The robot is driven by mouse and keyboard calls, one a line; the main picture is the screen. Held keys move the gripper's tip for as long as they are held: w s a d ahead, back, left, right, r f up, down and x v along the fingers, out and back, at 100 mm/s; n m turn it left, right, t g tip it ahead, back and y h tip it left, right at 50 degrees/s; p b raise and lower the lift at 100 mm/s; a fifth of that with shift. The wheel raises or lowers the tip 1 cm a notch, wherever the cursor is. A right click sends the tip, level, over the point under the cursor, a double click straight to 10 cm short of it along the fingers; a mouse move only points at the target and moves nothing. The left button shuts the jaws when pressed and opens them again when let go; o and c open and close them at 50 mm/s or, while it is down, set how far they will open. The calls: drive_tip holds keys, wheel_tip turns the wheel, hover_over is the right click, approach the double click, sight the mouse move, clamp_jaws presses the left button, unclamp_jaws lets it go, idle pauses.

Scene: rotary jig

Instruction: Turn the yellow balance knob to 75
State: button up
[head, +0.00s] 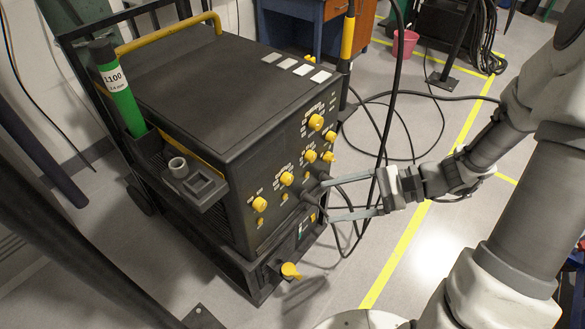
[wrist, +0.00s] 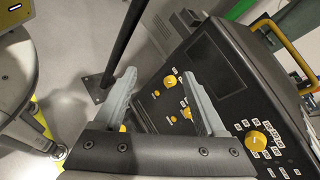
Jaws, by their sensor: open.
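Several yellow knobs sit on the front panel of a black welding machine (head: 210,90). They include an upper knob (head: 316,122), a middle knob (head: 310,156), a lower middle knob (head: 287,178) and a lower left knob (head: 259,204). The labels are too small to read, so I cannot tell which is the balance knob or its setting. My gripper (head: 328,201) is open in front of the panel's lower right part, with nothing seen between its fingers. In the wrist view, the open fingers (wrist: 160,76) straddle the line of sight to one yellow knob (wrist: 170,82); a large dial knob (wrist: 258,139) is to the right.
Black cables (head: 350,195) hang beside my gripper. A yellow fitting (head: 290,270) sticks out low on the machine's front. A green cylinder (head: 124,100) stands at the left. A dark post with a yellow section (head: 348,38) rises behind the machine. The floor to the right is mostly open.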

sight(290, 181)
drive_tip(key=w+d+f+m+t+y+b, duration=0.1)
drive_tip(key=w+d+f+m+t+b, duration=0.3)
drive_tip(key=f, duration=0.4)
drive_tip(key=w+d+f+m+t+b, duration=0.1)
drive_tip(key=w+f+m+t+b, duration=0.15)
drive_tip(key=f+m+t, duration=0.45)
drive_tip(key=shift+n+g, duration=0.5)
drive_tip(key=b+x, duration=0.2)
drive_tip(key=x, duration=1.5)
drive_tip(key=shift+w+f+b, duration=0.15)
drive_tip(key=shift+w+b, duration=0.15)
drive_tip(key=shift+b, duration=0.1)
clamp_jaws()
